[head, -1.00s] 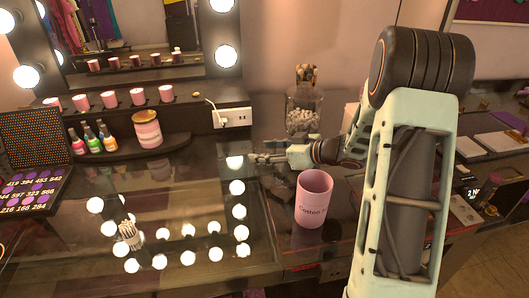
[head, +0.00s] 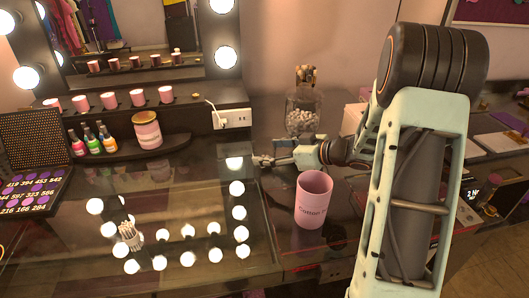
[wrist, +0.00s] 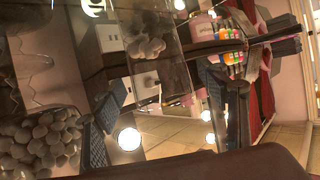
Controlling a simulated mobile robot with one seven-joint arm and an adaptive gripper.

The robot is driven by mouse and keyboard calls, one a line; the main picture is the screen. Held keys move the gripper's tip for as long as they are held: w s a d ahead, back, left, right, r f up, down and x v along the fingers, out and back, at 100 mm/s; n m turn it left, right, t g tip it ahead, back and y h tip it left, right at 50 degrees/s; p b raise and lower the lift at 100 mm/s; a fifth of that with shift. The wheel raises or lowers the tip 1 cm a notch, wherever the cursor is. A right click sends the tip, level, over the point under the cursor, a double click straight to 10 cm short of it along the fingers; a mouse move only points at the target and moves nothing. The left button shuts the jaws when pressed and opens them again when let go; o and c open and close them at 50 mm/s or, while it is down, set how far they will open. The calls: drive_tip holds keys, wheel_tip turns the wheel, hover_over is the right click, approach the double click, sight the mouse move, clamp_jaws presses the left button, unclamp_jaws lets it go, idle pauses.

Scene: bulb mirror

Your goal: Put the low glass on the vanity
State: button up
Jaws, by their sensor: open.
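My gripper (head: 264,160) is open above the dark glossy vanity top (head: 75,245), left of the cotton jar and near the white outlet. In the wrist view its two blue pads stand apart (wrist: 160,98). A clear, low glass-like shape (wrist: 172,68) shows between and beyond the pads, with pale round shapes seen in or through it. I take it for the low glass; whether it touches a pad I cannot tell. I cannot make it out in the head view, where the fingers and wrist cover that spot.
A pink cotton cup (head: 313,200) stands just in front of my wrist. A clear jar of cotton balls (head: 302,112) stands behind it. The vanity's middle front is mostly clear, save a small bundle of white sticks (head: 129,234).

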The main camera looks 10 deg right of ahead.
drive_tip(key=v, duration=0.9)
drive_tip(key=shift+s+d+r, duration=0.15)
drive_tip(key=shift+s+d, duration=0.1)
